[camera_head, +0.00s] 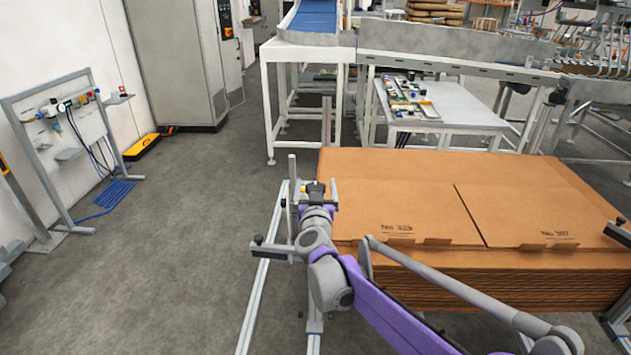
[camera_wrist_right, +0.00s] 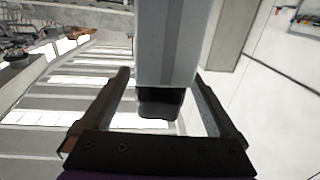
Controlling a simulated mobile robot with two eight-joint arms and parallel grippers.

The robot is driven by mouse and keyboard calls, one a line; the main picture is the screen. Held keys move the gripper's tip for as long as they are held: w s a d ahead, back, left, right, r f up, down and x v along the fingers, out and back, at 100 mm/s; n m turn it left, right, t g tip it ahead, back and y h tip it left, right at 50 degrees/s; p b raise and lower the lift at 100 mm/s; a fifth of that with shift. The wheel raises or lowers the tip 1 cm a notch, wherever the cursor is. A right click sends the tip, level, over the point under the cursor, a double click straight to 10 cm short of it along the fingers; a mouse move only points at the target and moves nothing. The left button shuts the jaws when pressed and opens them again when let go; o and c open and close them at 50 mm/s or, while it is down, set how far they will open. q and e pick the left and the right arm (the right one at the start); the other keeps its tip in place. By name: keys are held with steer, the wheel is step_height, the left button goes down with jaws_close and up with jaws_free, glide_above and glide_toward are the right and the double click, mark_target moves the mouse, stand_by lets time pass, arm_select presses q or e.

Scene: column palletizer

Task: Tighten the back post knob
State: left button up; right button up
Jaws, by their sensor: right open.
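My right gripper (camera_head: 316,187) is at the end of the purple and grey arm, beside the left edge of the cardboard stack. It also shows in the right wrist view (camera_wrist_right: 160,112), open, with its dark fingers apart. A grey metal post (camera_wrist_right: 167,42) comes down between the fingers there and ends in a black part (camera_wrist_right: 160,103). I cannot tell whether this part is the knob, or whether the fingers touch it. In the head view an upright grey post (camera_head: 327,122) stands just beyond the gripper. The back post knob is not clearly visible there. My left gripper is out of view.
A stack of flat cardboard (camera_head: 420,185) stands right of the gripper. Metal rails (camera_head: 262,290) with upright posts and dark clamps (camera_head: 268,245) run along its left side. A grey table (camera_head: 455,105) and a conveyor stand behind. The floor to the left is open.

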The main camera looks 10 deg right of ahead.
steer(key=shift+x, duration=0.9)
steer(key=shift+c, duration=0.3)
steer(key=c, duration=1.3)
steer(key=shift+s+d+m+g+h+b, duration=0.15)
steer(key=shift+m+g+h+b, duration=0.25)
steer(key=shift+m+h+b, duration=0.6)
steer(key=shift+d, duration=0.1)
steer(key=o, duration=1.4)
steer(key=shift+c, duration=0.2)
